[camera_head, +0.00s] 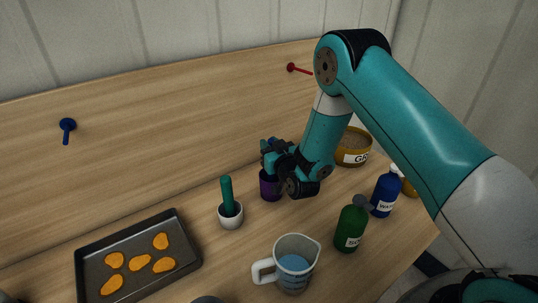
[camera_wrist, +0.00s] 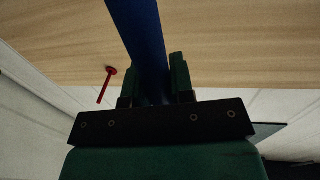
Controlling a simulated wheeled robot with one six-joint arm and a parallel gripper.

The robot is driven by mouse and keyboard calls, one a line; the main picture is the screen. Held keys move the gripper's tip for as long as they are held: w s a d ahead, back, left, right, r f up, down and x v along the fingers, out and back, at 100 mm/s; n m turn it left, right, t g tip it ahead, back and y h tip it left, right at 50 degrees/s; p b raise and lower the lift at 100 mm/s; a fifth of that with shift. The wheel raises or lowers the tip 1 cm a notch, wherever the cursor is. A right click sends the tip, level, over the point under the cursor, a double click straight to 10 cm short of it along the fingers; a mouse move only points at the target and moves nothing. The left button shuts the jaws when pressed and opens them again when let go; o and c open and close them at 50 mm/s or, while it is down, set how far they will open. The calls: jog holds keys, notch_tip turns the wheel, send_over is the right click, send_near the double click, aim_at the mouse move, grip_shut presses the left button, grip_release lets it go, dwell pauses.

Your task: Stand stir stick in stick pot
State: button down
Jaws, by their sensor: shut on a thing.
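My gripper (camera_head: 272,160) is at the middle of the bench, just above and partly in front of a small purple pot (camera_head: 269,188), which looks like the stick pot. In the wrist view the gripper (camera_wrist: 155,90) is shut on a blue stick (camera_wrist: 140,40), apparently the stir stick, which runs from between the green fingers to the top edge. In the head view the gripper hides most of the stick and the pot's rim. I cannot tell whether the stick's end is inside the pot or above it.
A white mortar with a green pestle (camera_head: 227,193) stands left of the pot. A measuring jug (camera_head: 293,275), a green bottle (camera_head: 350,229), a blue bottle (camera_head: 385,194) and a yellow bowl (camera_head: 355,158) stand around. A dark tray (camera_head: 90,262) lies left. Pegs (camera_head: 67,125) (camera_head: 292,68) stick out of the back panel.

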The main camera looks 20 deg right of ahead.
jog(key=shift+f, duration=0.75)
jog(key=c, duration=1)
grip_release()
